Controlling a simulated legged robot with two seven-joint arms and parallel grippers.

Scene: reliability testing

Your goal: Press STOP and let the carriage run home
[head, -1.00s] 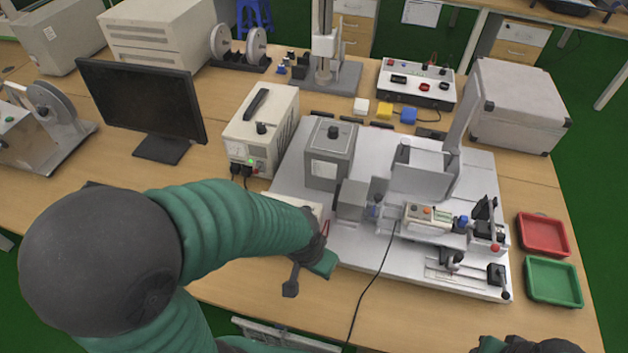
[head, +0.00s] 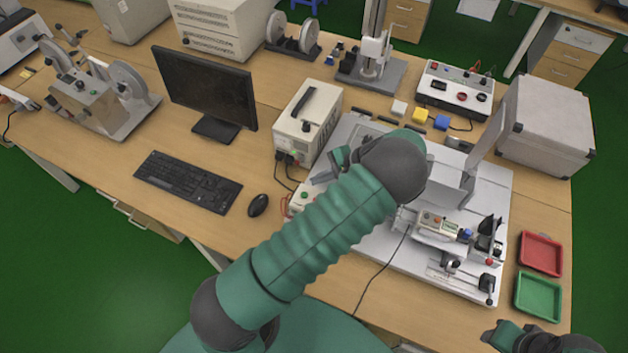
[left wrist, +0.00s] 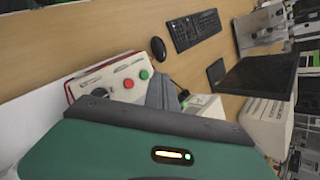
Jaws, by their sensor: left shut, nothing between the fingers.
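My left gripper (head: 322,178) is shut and empty, above the left side of the white machine plate (head: 395,258). In the left wrist view its grey fingers (left wrist: 163,92) show beside a white control box (left wrist: 112,82) with a red button (left wrist: 128,83), a green button (left wrist: 144,74) and a dark knob. I cannot read which button is STOP. In the head view my arm hides most of this box; its green button (head: 304,195) shows. A unit with a small display (head: 438,228) stands on the plate; I cannot tell which part is the carriage. My right gripper (head: 496,335) is at the bottom right, partly cut off.
A power supply (head: 308,122) stands behind the left gripper. A keyboard (head: 187,182), mouse (head: 258,205) and monitor (head: 205,88) are to the left. A red tray (head: 541,253) and a green tray (head: 538,297) lie at right. A black cable crosses the front edge.

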